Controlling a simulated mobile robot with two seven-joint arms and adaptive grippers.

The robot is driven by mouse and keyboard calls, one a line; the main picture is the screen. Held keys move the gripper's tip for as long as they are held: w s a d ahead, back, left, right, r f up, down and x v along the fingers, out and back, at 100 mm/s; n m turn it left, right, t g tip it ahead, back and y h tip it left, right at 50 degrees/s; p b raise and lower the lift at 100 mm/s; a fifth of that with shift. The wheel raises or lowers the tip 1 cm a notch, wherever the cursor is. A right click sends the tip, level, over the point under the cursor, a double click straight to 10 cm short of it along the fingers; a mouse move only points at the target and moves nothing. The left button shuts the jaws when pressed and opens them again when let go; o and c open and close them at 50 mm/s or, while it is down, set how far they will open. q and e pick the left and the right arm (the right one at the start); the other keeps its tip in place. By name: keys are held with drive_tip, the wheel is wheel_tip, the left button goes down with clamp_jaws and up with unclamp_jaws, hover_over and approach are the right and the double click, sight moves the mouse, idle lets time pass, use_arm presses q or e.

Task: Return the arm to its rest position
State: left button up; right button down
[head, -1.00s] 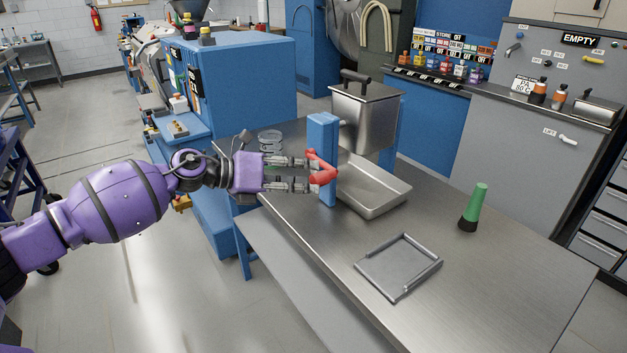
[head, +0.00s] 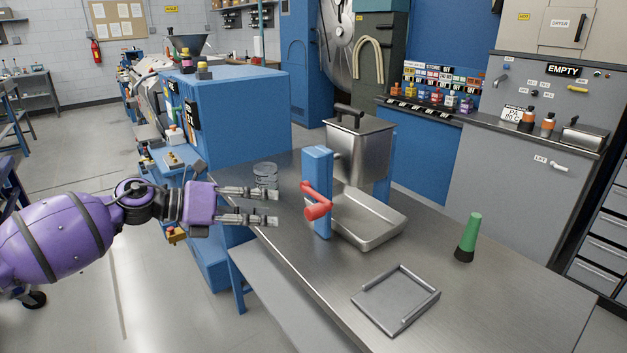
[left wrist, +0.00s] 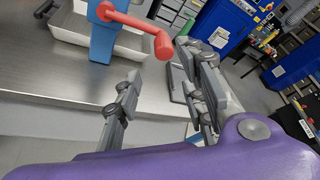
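My left gripper (head: 277,207) is open and empty, left of the blue post (head: 317,190) with the red lever (head: 315,203). Clear space shows between its fingertips and the lever. In the left wrist view the two fingers (left wrist: 165,85) are apart with nothing between them, and the red lever (left wrist: 135,22) on the blue post (left wrist: 103,42) is beyond them. The purple left arm (head: 60,235) comes in from the left, stretched over the floor beside the table. My right gripper is in no view.
A lidded steel hopper (head: 360,150) stands behind the post, with a metal tray (head: 372,222) below. A flat grey frame (head: 395,300) and a green-and-black cone-like object (head: 468,238) are on the steel table (head: 470,300). Glass dishes (head: 264,172) and a blue machine (head: 240,115) are near the arm.

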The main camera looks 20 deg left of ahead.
use_arm(q)
drive_tip(key=s+f+n+t+y+p, duration=0.1)
drive_tip(key=s+f+n+t+y, duration=0.25)
drive_tip(key=f+n, duration=0.85)
drive_tip(key=s+f+n+t+y, duration=0.3)
drive_tip(key=s+f+n+y, duration=0.15)
drive_tip(key=f+n, duration=0.7)
drive_tip(key=s+d+f+n+g+y, duration=0.1)
drive_tip(key=s+f+n, duration=0.3)
drive_tip(key=s, duration=0.6)
drive_tip(key=s+d+f+n+g+y+p, duration=0.1)
drive_tip(key=s+d+f+n+g, duration=0.2)
drive_tip(key=s+f, duration=0.4)
drive_tip(key=s+d+f+n+g+y+p, duration=0.1)
drive_tip(key=s+d+f+n, duration=0.3)
drive_tip(key=s, duration=1)
wheel_tip(320, 180, down, 2)
drive_tip(key=n+g, duration=0.1)
drive_tip(key=n, duration=0.2)
drive_tip(key=shift+s+f+g, duration=0.25)
drive_tip(key=shift+g, duration=0.1)
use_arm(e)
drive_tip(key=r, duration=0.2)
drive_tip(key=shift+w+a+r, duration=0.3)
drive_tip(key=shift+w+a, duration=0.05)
use_arm(q)
drive_tip(key=shift+d+n, duration=0.15)
drive_tip(key=shift+n, duration=0.1)
